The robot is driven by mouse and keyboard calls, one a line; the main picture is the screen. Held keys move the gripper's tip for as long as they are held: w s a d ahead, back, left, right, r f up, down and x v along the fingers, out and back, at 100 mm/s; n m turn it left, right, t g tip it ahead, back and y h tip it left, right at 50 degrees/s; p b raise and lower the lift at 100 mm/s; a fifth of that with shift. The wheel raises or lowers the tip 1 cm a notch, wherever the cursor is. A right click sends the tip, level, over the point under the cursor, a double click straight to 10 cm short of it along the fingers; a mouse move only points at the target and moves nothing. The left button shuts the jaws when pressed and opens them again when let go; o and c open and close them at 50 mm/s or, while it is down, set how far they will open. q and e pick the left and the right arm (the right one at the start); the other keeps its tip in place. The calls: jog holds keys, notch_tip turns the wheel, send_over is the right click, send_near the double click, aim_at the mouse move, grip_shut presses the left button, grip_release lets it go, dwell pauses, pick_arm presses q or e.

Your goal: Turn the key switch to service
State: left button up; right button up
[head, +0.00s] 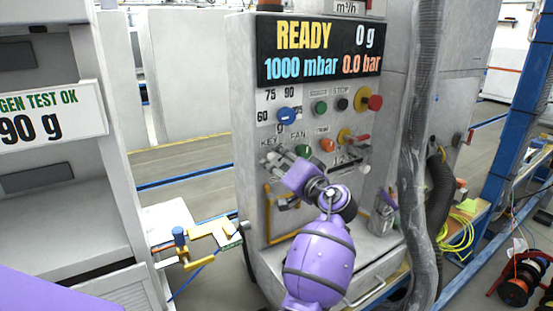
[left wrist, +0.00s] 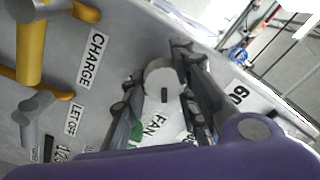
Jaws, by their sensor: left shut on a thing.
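The key switch (left wrist: 161,76) shows in the left wrist view as a pale grey round piece with a dark slot, between my left gripper's two dark fingers. In the head view the gripper hides the switch. Position marks around the switch cannot be read. My right gripper is not in view.
The grey charging cabinet (head: 250,100) has a display (head: 318,52) reading READY. A blue knob (head: 289,115), a green FAN button (head: 303,151) and an orange button (head: 327,145) are close to the gripper. A yellow valve handle (left wrist: 32,50) stands beside the CHARGE label. A hose (head: 418,150) hangs right.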

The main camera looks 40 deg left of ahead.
pick_arm(q)
jog(key=shift+w+d+m, duration=0.15)
jog(key=shift+d+m, duration=0.05)
jog(key=shift+m, duration=0.1)
jog(key=o, duration=0.7)
jog(key=shift+f, duration=0.1)
jog(key=o, duration=0.3)
jog(key=shift+w, duration=0.15)
